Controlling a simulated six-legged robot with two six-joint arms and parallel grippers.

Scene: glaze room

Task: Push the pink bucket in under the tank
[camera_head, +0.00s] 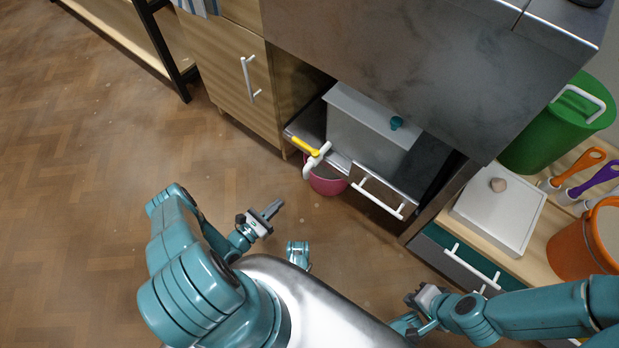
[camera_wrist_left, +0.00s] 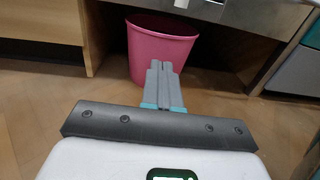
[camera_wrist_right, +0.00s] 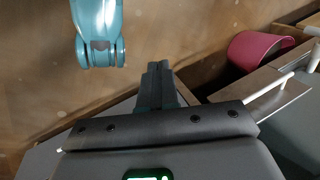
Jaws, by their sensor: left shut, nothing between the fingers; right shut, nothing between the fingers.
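The pink bucket (camera_head: 327,184) stands on the floor under the front edge of the tank's shelf, below the white tap; the shelf and tap hide part of it. The tank (camera_head: 362,128) is a grey box with a teal knob, set in the recess under the counter. My left gripper (camera_head: 273,208) is shut and empty, low in front of the bucket and to its left. In the left wrist view, the bucket (camera_wrist_left: 162,48) is straight beyond the shut fingers (camera_wrist_left: 161,68). My right gripper (camera_head: 411,298) is shut and empty near the drawers. The right wrist view shows the bucket (camera_wrist_right: 256,48) at upper right.
A yellow-handled tap (camera_head: 316,158) juts out over the bucket. A drawer with a white handle (camera_head: 380,196) is right of it, and a wooden cabinet (camera_head: 235,85) left. A white box (camera_head: 499,212), green bin (camera_head: 560,125) and orange bucket (camera_head: 585,245) stand at right. Floor at left is clear.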

